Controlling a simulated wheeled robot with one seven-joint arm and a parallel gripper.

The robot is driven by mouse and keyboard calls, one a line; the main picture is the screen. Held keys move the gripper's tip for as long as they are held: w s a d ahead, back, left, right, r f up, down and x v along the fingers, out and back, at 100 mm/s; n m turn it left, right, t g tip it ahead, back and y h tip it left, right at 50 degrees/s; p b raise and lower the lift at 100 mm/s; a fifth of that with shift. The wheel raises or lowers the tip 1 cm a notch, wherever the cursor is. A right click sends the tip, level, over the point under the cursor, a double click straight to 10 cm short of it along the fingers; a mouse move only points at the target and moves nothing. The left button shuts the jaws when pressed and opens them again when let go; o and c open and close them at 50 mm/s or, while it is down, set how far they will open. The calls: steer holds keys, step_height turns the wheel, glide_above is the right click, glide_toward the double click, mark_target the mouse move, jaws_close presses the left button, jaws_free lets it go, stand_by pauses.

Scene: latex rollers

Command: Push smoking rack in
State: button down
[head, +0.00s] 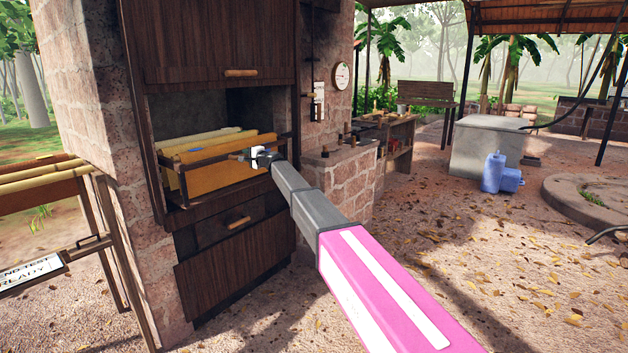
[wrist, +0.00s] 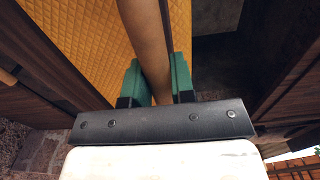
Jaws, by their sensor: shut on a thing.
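The smoking rack (head: 208,156) is a dark frame with yellow-orange latex sheets (head: 215,177) hanging in it. It sits at the opening of the brick smokehouse (head: 95,125), with its front at the mouth and dark space behind. My gripper (head: 256,157) is at the right part of the rack's front. In the wrist view, the green fingertips of my gripper (wrist: 156,82) are shut on a brown bar (wrist: 146,35), which appears to be the rack's front rail. A quilted yellow sheet (wrist: 75,45) shows beside the bar. The rack's rear end is hidden.
A brick ledge (head: 345,165) is close on the right. Open ground lies farther right.

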steer(key=shift+x, duration=2.5)
steer(key=x, duration=1.2)
steer(key=c, duration=0.9)
jaws_free()
steer(key=shift+d, duration=0.1)
